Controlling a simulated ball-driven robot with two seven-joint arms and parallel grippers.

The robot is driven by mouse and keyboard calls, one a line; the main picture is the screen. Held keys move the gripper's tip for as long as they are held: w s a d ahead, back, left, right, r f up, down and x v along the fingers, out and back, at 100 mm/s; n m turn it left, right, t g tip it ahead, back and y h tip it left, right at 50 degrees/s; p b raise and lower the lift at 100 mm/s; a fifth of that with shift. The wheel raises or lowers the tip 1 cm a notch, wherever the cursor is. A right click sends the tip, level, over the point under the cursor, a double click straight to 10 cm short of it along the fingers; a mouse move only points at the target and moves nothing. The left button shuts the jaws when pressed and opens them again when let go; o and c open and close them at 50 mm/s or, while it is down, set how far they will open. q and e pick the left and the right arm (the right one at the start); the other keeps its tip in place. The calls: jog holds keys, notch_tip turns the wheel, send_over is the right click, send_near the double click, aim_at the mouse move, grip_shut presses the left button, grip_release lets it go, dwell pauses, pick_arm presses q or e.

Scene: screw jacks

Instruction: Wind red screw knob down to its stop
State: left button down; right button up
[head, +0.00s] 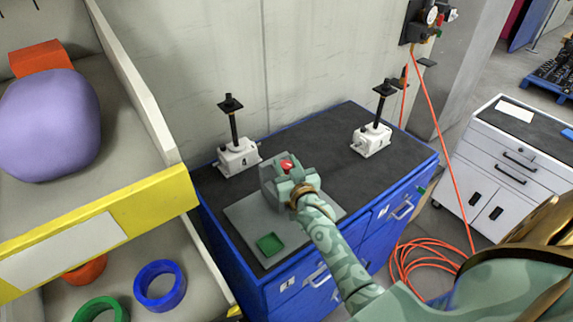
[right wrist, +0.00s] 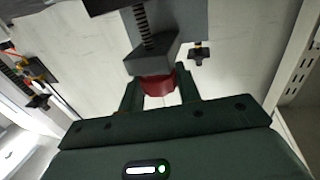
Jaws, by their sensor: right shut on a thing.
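The red screw knob (head: 287,165) shows as a small red patch at my right gripper (head: 286,172), above the grey plate on the blue cabinet. In the right wrist view the red knob (right wrist: 158,84) sits between the two dark green fingers (right wrist: 160,92), which are shut on it. A grey angled block (right wrist: 152,57) is right beyond the knob, with a dark threaded screw (right wrist: 145,28) leading away from it. In the head view my gripper hides most of the mechanism, so the screw's height cannot be told. My left gripper is not in view.
Two white screw jacks, a left one (head: 238,157) and a right one (head: 371,140), stand on the dark top of the blue cabinet (head: 420,175). A yellow-edged shelf (head: 160,200) stands close at left.

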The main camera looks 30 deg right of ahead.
jog(key=shift+r, duration=0.25)
jog(key=o, duration=1)
jog(key=shift+c, duration=0.2)
jog(key=shift+f, duration=0.1)
jog(key=shift+s+p, duration=0.3)
jog(key=s+a+p, duration=0.3)
jog(key=s+p, duration=0.3)
jog(key=s, duration=0.9)
jog(key=shift+s+p, duration=0.2)
jog(key=shift+p, duration=0.15)
